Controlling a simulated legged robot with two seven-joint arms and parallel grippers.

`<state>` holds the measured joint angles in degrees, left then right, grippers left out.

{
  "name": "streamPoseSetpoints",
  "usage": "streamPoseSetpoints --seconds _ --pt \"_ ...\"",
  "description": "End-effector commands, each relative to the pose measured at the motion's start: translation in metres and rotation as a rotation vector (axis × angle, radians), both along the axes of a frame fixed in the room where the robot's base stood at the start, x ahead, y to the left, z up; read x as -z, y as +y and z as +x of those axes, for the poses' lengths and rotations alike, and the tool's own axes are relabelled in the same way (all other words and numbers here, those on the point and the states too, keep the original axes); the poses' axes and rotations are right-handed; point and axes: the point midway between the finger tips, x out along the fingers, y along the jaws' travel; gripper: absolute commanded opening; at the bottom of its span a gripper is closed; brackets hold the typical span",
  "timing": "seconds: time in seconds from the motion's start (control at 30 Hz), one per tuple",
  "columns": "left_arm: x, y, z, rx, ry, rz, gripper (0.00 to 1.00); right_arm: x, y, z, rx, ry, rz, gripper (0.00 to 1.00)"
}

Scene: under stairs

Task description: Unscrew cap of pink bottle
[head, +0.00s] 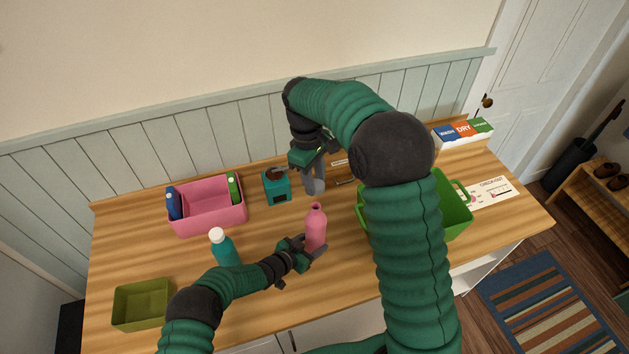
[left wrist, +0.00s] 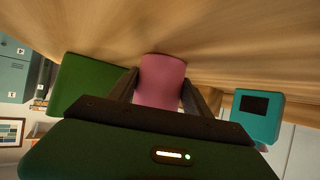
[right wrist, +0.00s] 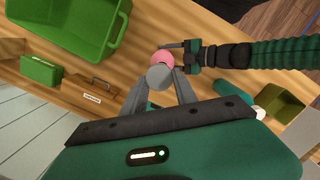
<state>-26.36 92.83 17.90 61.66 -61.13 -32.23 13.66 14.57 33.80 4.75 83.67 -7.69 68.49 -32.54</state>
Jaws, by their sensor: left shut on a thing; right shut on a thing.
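The pink bottle (head: 315,230) stands upright on the wooden table, and its bare neck shows at the top. My left gripper (head: 311,250) is shut around its lower body. The left wrist view shows the pink bottle (left wrist: 161,82) between the two fingers. My right gripper (head: 314,184) points down above and behind the bottle, shut on a grey cap (head: 318,187). The right wrist view shows the grey cap (right wrist: 159,76) between the fingertips, covering part of the pink bottle (right wrist: 163,58). In the head view the cap is apart from the bottle's neck.
A teal bottle with a white cap (head: 223,249) stands left of my left gripper. A pink bin (head: 209,218), a teal box (head: 277,188) and an olive bin (head: 141,306) are on the left. A green basket (head: 455,216) is on the right, partly behind my right arm.

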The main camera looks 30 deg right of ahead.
Motion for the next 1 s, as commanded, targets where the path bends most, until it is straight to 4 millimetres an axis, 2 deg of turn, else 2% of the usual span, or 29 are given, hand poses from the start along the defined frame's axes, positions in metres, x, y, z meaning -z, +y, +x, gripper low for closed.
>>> streamPoseSetpoints --seconds 0.13,0.17,0.33,0.73,0.87,1.0 --pt "0.003 0.001 -0.002 0.001 0.004 0.005 0.0 0.0 0.0 0.0 0.0 0.0 0.0 0.0" --pt "0.003 0.001 -0.002 0.001 0.004 0.005 0.59 0.001 0.0 0.0 0.0 0.0 0.0 0.0" --pt "0.002 0.0 -0.001 0.0 0.002 0.003 0.81 0.0 0.0 0.0 0.0 0.0 0.0 0.0" --pt "-0.002 0.005 -0.002 0.0 0.002 0.0 0.83 0.0 0.001 0.0 0.0 0.0 -0.001 0.0" --pt "-0.012 0.021 -0.005 -0.001 0.003 0.0 0.83 0.0 0.001 0.0 0.0 0.0 -0.001 0.0" --pt "-0.027 0.05 -0.014 -0.002 0.002 0.002 0.83 0.0 0.001 0.0 0.0 0.0 -0.001 0.0"
